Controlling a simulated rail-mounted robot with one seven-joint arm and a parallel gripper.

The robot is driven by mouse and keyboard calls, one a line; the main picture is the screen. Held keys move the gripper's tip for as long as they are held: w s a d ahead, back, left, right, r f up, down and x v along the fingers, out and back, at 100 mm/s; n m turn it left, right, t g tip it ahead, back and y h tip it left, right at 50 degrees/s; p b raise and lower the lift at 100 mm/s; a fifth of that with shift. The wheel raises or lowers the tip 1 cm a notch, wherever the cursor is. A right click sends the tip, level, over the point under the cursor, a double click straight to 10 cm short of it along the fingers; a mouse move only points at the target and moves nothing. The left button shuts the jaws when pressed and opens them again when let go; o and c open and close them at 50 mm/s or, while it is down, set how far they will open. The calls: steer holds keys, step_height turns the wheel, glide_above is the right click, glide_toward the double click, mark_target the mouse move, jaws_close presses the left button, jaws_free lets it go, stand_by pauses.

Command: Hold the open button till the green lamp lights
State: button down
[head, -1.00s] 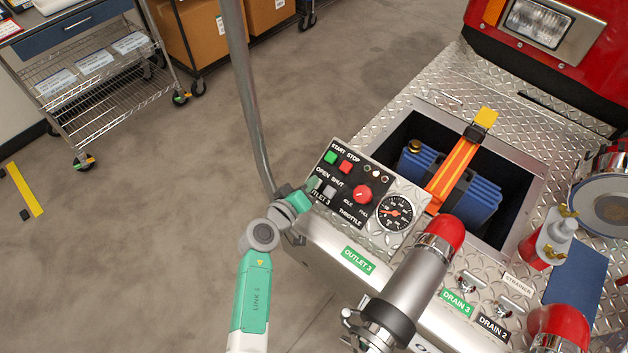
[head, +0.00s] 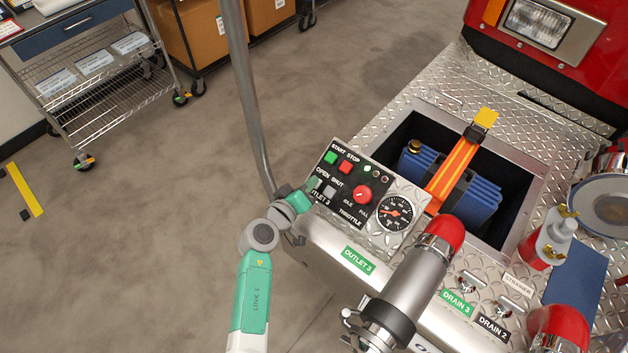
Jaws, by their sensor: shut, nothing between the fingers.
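The black control panel (head: 347,212) sits at the left corner of the metal deck, with white lettering. My gripper (head: 312,187) is shut and empty, with its tips at the OPEN button's place below the OPEN label. The tips largely hide that button, so how far it is pressed cannot be seen. The grey SHUT button (head: 330,192) is just right of the tips and clear of them. A small row of lamps is at the panel's upper right.
Above are the green START button (head: 331,157) and red STOP button (head: 346,167). The red throttle knob (head: 362,194) and round gauge (head: 396,212) are to the right. A grey pole (head: 252,100) rises close behind my gripper. A capped outlet pipe (head: 415,270) stands at the front.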

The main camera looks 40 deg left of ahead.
steer(key=shift+s+r+p, duration=0.45)
steer(key=shift+r+p, duration=0.15)
steer(key=shift+r, duration=0.15)
steer(key=shift+r, duration=0.1)
steer(key=s+r+p, duration=0.1)
steer(key=r+p, duration=0.1)
steer(key=s+r+p, duration=0.1)
steer(key=r+p, duration=0.1)
steer(key=shift+s, duration=0.3)
